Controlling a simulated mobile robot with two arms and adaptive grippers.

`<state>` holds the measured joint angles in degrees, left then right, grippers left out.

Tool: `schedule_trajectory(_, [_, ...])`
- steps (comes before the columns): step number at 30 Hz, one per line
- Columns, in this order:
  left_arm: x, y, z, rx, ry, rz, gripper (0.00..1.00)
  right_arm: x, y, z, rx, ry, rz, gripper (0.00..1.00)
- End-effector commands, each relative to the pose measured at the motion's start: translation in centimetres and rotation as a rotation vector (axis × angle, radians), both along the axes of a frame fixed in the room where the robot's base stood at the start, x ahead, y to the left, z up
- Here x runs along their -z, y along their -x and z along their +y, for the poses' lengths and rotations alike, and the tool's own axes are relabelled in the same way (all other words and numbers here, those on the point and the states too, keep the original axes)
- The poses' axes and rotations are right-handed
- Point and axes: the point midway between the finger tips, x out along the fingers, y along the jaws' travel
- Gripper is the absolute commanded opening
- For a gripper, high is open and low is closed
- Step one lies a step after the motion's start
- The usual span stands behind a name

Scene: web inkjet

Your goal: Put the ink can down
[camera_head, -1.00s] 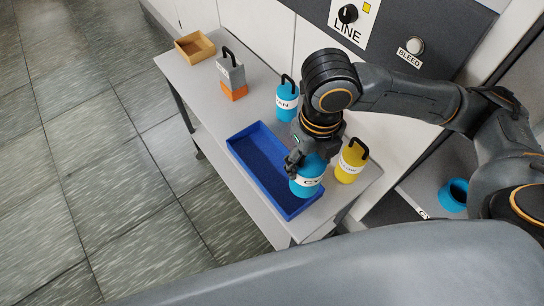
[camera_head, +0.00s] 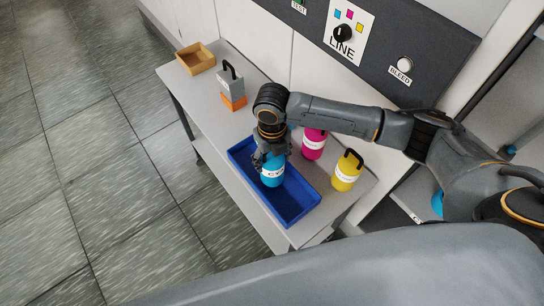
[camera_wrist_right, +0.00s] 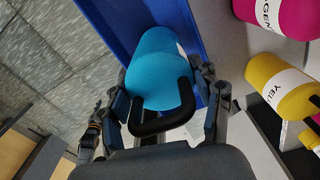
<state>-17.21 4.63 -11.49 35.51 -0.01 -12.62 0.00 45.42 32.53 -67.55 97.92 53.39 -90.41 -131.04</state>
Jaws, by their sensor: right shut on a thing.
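A cyan ink can (camera_head: 272,176) with a white label is held upright or nearly so by my right gripper (camera_head: 267,157). The can appears within the outline of the blue tray (camera_head: 308,195) on the table; I cannot tell whether its base touches the tray floor. In the right wrist view the cyan can (camera_wrist_right: 155,62) is between the fingers of my right gripper (camera_wrist_right: 165,105), with its black handle towards the palm and the blue tray behind. My left gripper is not in view.
A magenta can (camera_head: 314,141) and a yellow can (camera_head: 347,171) stand right of the tray. A grey and orange block with a handle (camera_head: 232,85) and a tan box (camera_head: 195,58) are at the table's far end. A panel with a LINE knob (camera_head: 342,33) is on the wall.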

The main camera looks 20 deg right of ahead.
Motion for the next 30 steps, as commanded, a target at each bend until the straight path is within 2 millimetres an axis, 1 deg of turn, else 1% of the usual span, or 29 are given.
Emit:
schedule_trajectory(1, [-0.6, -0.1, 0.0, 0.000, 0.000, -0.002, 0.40, 0.1, 0.0, 0.0, 0.001, -0.001, 0.000, 0.12])
schedule_trajectory(2, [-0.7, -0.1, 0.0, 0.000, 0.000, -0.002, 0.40, 0.4, -0.1, 0.1, 0.000, -0.002, -0.002, 0.12])
schedule_trajectory(5, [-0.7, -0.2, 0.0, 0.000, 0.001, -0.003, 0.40, 0.9, -0.1, 0.0, -0.001, -0.002, -0.004, 0.12])
schedule_trajectory(14, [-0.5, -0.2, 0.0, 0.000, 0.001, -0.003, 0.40, 1.2, -0.1, 0.0, 0.000, -0.002, -0.004, 0.12])
schedule_trajectory(15, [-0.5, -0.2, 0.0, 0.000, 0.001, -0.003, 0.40, 1.3, -0.1, 0.0, 0.000, -0.001, -0.003, 0.68])
schedule_trajectory(18, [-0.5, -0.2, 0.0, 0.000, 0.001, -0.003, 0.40, 1.2, -0.1, 0.0, 0.000, -0.001, -0.003, 0.87])
schedule_trajectory(30, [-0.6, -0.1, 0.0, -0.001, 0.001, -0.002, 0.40, 1.0, -0.1, 0.0, 0.000, -0.001, -0.003, 0.87])
